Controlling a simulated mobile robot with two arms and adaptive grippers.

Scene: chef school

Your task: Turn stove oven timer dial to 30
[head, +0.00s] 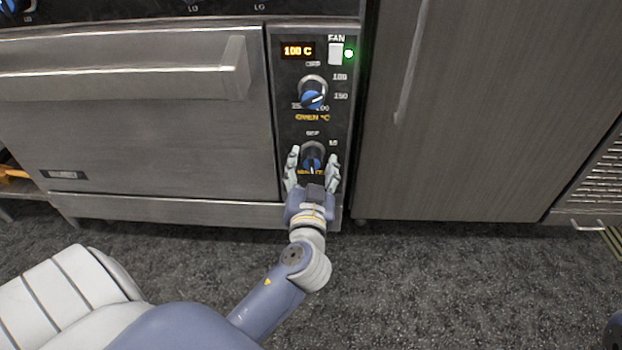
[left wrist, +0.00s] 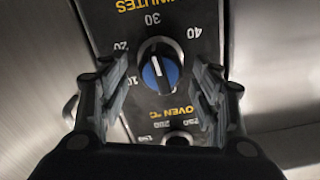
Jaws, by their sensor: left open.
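The oven timer dial (head: 312,157) is a round knob with a blue face and white pointer, low on the stove's black control panel. In the left wrist view the dial (left wrist: 160,72) appears upside down, with 10, 20, 30 and 40 around it and MINUTES above. Its white line points up in that view, roughly toward the 30 mark (left wrist: 152,18). My left gripper (head: 312,154) is open, one finger on each side of the dial. In the left wrist view the fingers (left wrist: 161,68) show gaps to the knob.
Above the timer are the oven temperature dial (head: 313,97), a display (head: 297,51) reading 100 C and a fan switch (head: 336,53) beside a green light. The oven door handle (head: 235,70) sticks out to the left. A cabinet (head: 480,110) stands to the right.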

